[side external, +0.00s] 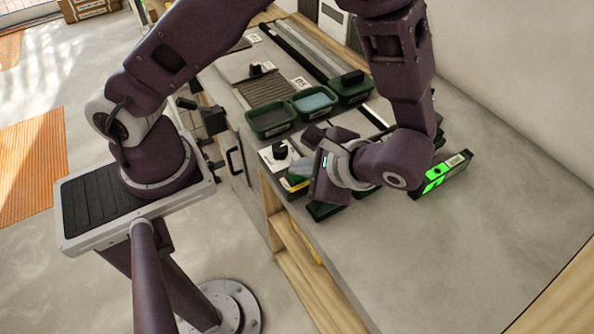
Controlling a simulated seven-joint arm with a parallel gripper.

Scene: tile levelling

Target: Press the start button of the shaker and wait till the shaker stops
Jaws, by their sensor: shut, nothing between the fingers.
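My gripper (322,186) is shut, low over the left front part of the worktop. My wrist hides most of its fingers, and I cannot tell whether they touch anything. A small white box with a black knob (279,153) sits just left of my gripper, at the worktop's edge. A dark box with bright green lit panels (438,177) lies to the right of my wrist. I cannot tell for sure which of these is the shaker, and no start button can be made out.
Dark green trays (270,119) stand behind my gripper, one with light blue contents (313,102). Another white-based black knob (256,69) sits farther back. Long dark and grey bars lie at the back. The grey worktop (480,255) is clear at the front right, beside the wall.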

